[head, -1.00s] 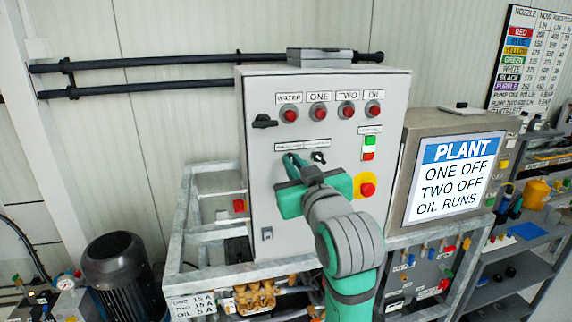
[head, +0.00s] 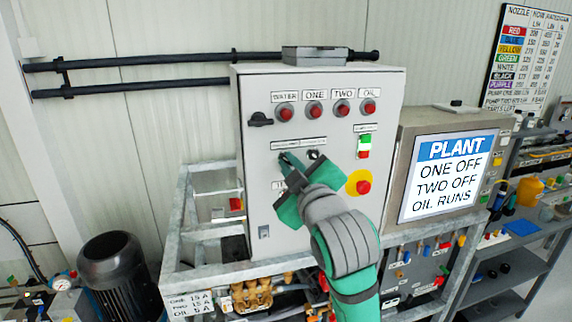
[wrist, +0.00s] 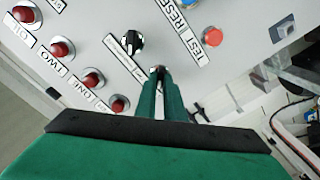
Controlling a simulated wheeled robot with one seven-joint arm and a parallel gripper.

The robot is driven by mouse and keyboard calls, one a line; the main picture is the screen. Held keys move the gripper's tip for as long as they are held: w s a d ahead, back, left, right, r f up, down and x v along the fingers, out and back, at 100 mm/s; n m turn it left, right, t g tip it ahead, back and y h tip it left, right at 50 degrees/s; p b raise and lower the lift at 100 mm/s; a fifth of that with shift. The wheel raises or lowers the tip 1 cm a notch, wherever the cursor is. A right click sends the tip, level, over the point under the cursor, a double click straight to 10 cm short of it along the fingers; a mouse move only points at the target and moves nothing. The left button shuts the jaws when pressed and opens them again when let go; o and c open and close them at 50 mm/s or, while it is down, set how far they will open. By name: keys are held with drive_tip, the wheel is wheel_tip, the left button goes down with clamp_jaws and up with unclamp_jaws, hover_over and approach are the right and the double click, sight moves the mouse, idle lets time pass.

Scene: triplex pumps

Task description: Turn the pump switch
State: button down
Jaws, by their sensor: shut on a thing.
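The grey control panel (head: 250,200) carries two small selector switches side by side below a row of red lamps. My gripper (head: 284,157) is at the left switch, with its green fingers closed together on it. In the wrist view the fingertips (wrist: 158,73) meet at the panel and cover most of that switch, so its pointing direction is hidden. The right switch, a black knob (wrist: 131,42), is free beside the fingers.
A black rotary handle (head: 261,119) sits at the upper left of the panel. A red emergency button (head: 363,187) on yellow and a green-red button pair (head: 364,146) are to the right. A screen (head: 452,177) reads PLANT, ONE OFF, TWO OFF, OIL RUNS.

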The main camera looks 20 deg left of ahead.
drive_tip(key=shift+s+a, duration=0.1)
drive_tip(key=shift+a, duration=0.1)
drive_tip(key=c, duration=1.9)
unclamp_jaws()
drive_tip(key=shift+o, duration=0.2)
drive_tip(key=shift+d, duration=0.1)
drive_tip(key=v, duration=1)
drive_tip(key=shift+s+d, duration=0.25)
drive_tip(key=shift+s, duration=0.05)
